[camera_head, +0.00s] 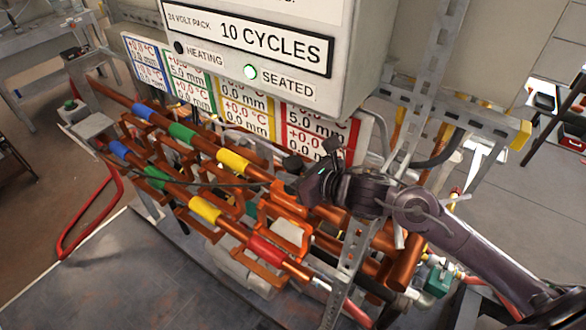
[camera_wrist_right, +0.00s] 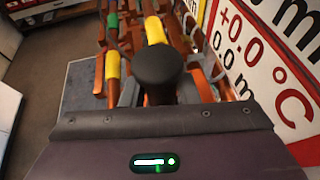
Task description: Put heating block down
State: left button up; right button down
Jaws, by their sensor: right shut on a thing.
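My right gripper (camera_head: 318,180) is at the right end of the rear copper pipe, in front of the red-framed panel. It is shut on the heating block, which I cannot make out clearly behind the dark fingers. Two copper pipes with orange brackets run side by side. The front one carries blue, green, yellow (camera_head: 205,209) and red (camera_head: 265,249) bands. The rear one shows blue, green and yellow (camera_head: 232,161). My left gripper is not in view.
A grey control box (camera_head: 270,50) hangs just above, reading "10 CYCLES", with its SEATED lamp (camera_head: 250,72) lit green and HEATING lamp (camera_head: 180,48) dark. A metal upright (camera_head: 347,270) stands close to my right arm. A red hose (camera_head: 90,225) curves at left.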

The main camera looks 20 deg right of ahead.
jog(key=shift+w+r, duration=0.1)
jog(key=c, duration=1.6)
grip_release()
jog(key=shift+f, duration=0.3)
jog(key=o, duration=0.5)
jog(key=shift+r, duration=0.1)
